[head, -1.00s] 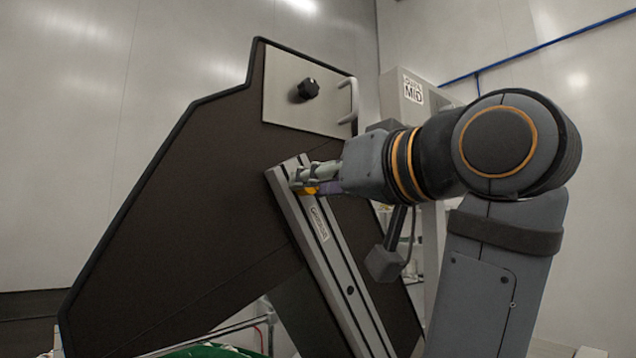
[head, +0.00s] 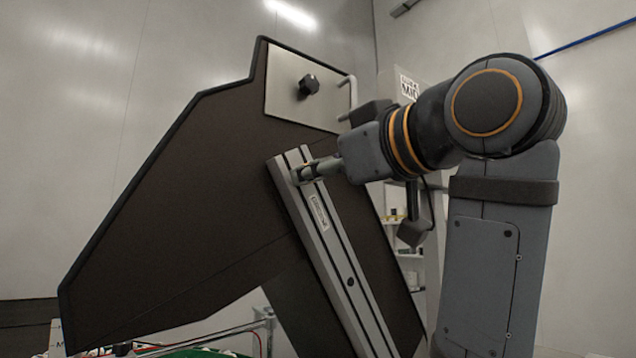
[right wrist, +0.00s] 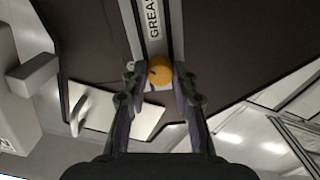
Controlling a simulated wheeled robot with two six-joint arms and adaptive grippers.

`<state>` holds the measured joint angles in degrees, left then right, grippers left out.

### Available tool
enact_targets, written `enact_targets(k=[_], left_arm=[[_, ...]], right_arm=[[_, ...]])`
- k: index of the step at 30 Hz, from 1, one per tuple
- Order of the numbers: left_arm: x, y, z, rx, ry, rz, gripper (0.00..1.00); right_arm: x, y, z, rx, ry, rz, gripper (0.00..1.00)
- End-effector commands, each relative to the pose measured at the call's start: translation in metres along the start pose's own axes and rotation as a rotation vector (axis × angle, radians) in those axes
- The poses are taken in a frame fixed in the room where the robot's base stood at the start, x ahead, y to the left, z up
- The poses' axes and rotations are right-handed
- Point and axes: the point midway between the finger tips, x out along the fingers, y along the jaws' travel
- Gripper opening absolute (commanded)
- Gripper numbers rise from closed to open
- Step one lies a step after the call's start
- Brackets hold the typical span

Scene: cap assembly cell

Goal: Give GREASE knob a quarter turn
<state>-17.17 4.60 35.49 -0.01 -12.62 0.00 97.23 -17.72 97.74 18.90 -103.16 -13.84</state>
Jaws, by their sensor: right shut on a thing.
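The GREASE knob is a round orange knob (right wrist: 160,71) on a grey rail (head: 333,250), beside a white label reading "GREAS…" (right wrist: 152,18) in the right wrist view. My right gripper (right wrist: 160,82) has one finger on each side of the knob and is shut on it. A small dark mark shows on the knob's face. In the head view my right gripper (head: 306,172) meets the rail near its upper end, and its fingers hide nearly all of the knob. My left gripper is in neither view.
A black knob (head: 309,85) sits on a pale plate (head: 285,100) above the rail, with a bar handle (head: 350,92) at the plate's right edge. The large dark panel (head: 190,215) lies behind the rail. A green surface (head: 205,352) shows low down.

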Motion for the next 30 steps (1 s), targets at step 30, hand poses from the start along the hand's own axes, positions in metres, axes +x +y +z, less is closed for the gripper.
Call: enact_targets(k=[30], left_arm=[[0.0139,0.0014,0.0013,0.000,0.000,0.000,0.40]], right_arm=[[0.0000,0.0000,-0.0003,-0.229,0.000,0.000,0.30]])
